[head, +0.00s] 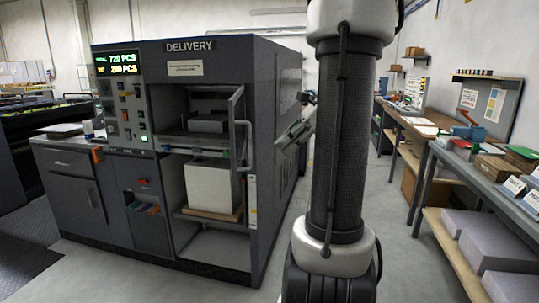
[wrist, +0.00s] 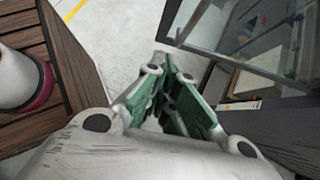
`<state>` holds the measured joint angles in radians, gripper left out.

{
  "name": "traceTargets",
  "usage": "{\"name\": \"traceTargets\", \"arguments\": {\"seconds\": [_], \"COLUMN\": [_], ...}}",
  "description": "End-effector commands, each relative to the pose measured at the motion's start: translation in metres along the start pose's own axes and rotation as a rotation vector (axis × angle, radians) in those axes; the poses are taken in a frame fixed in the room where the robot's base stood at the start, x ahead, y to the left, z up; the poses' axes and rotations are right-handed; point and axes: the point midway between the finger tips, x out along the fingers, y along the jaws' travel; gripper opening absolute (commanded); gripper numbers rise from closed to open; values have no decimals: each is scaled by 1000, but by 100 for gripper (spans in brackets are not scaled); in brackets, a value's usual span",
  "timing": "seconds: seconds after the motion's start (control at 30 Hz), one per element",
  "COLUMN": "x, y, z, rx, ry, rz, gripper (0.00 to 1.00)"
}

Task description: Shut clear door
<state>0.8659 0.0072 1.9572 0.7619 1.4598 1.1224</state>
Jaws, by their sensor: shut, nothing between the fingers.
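The clear door (head: 236,132) of the dark grey delivery machine (head: 215,58) stands open, swung outward from the right side of the upper opening. Its pale bar handle (head: 249,146) faces right. My gripper (head: 281,143) is to the right of the door and handle, apart from them in the head view. In the wrist view my gripper (wrist: 160,62) shows green inner faces, with the fingers shut and empty. The door's framed clear panel (wrist: 246,32) fills the upper right there, beside the fingertips. My arm hides part of the room behind it.
Inside the machine a large white paper stack (head: 211,184) sits on a wooden board below the door. A workbench (head: 470,165) with boxes and cards stands at the right. The floor (head: 395,240) between bench and machine is clear apart from my arm.

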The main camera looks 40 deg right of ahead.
Motion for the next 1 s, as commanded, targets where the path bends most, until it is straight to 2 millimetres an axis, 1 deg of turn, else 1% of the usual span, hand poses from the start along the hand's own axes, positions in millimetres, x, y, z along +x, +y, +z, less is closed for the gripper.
{"name": "traceTargets", "arguments": {"seconds": [0.43, 0.6, 0.7, 1.0], "x": [91, 108, 114, 117], "y": [2, 1, 1, 1], "z": [0, 19, 24, 28], "rx": [-1, -4, -2, -1], "ry": [0, 0, 1, 1], "rz": [5, 3, 1, 1], "gripper": [0, 0, 0, 0]}}
